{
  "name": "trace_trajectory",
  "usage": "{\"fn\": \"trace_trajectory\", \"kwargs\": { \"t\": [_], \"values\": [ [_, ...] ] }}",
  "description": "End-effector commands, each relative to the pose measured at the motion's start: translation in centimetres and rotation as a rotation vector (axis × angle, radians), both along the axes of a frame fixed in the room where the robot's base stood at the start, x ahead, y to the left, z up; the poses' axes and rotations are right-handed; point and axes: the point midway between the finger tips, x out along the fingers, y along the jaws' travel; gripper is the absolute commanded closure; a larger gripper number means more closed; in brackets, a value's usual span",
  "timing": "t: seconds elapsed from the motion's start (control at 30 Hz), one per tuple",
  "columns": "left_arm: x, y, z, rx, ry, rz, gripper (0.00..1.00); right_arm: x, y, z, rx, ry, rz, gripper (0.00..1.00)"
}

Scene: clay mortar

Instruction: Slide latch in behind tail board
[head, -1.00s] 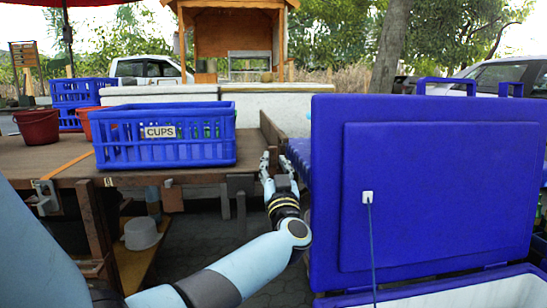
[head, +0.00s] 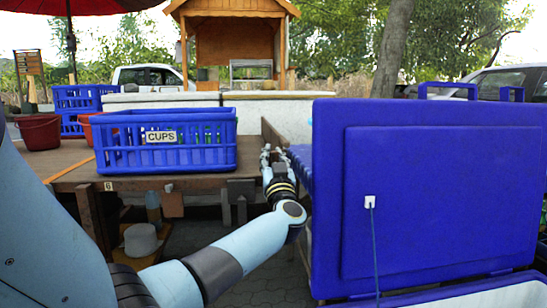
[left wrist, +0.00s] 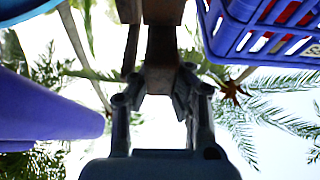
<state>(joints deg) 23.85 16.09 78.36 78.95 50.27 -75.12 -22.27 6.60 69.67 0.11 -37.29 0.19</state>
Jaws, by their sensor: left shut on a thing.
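My left gripper (head: 272,158) is at the right end of the wooden table, close to the upright tail board (head: 273,136). In the left wrist view, its two fingers (left wrist: 162,88) are closed on a narrow brown wooden piece (left wrist: 162,45), which I take as the latch. This piece runs up between the fingertips toward a wider brown part at the top of the picture. In the head view the gripper hides the latch, so I cannot tell how it sits against the tail board. My right gripper is not in view.
A blue crate labelled CUPS (head: 165,160) stands on the table (head: 70,180) left of the gripper. The raised blue lid of a cooler (head: 430,190) stands close on the right, leaving a narrow gap. Red buckets (head: 38,132) are at the far left.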

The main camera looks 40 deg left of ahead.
Motion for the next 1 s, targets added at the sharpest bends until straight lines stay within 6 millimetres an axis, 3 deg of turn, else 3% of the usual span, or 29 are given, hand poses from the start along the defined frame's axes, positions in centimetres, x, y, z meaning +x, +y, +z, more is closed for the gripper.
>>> {"fn": "trace_trajectory", "kwargs": {
  "t": [0.27,0.57,0.87,0.9,1.0],
  "values": [
    [0.0,0.0,-0.1,-0.001,0.001,0.000,1.00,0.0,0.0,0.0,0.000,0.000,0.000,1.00],
    [2.5,3.1,-0.1,0.002,0.002,0.000,1.00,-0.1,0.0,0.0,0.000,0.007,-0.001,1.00],
    [2.7,3.3,0.0,0.000,0.001,-0.002,1.00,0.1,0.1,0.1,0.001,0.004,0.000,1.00],
    [2.7,3.3,0.0,0.000,0.001,-0.002,0.86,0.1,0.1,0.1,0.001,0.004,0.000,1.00],
    [2.7,3.3,0.0,0.000,0.001,-0.002,0.75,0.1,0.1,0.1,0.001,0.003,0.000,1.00]
  ]
}}
